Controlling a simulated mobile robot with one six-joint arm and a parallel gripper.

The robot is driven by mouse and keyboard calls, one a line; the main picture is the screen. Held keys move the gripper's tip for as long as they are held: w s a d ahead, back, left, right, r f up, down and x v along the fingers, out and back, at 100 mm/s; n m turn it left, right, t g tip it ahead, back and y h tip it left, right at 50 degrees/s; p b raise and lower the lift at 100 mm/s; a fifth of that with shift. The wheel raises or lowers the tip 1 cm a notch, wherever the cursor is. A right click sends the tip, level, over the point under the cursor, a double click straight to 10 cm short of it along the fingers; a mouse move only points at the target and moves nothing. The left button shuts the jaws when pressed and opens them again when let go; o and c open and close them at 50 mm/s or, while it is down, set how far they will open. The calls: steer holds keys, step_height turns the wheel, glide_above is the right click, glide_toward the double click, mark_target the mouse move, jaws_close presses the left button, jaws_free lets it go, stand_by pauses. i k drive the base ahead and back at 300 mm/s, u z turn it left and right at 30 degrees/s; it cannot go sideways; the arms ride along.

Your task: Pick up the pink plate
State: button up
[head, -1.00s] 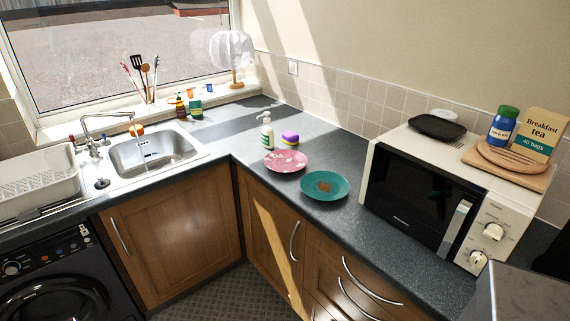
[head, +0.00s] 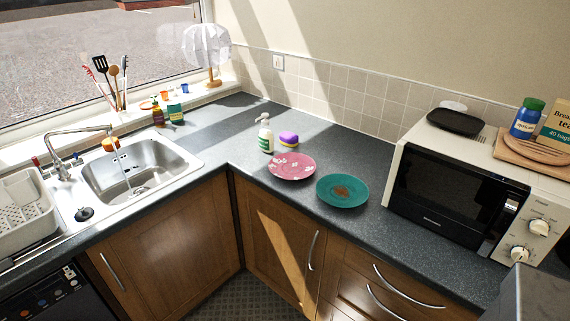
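The pink plate (head: 291,167) lies on the dark grey counter near the inner corner, in the head view. It has pale flower-like marks. A teal plate (head: 342,190) with a brown patch lies just to its right and nearer, close to the counter's front edge. My gripper does not show in the head view.
A microwave (head: 450,190) stands to the right. A sink (head: 140,173) is at the left. The counter (head: 345,145) behind the plates is clear.

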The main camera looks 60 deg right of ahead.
mark_target(290, 165)
steer(key=z, duration=0.1)
steer(key=i, duration=0.9)
steer(key=u, duration=0.2)
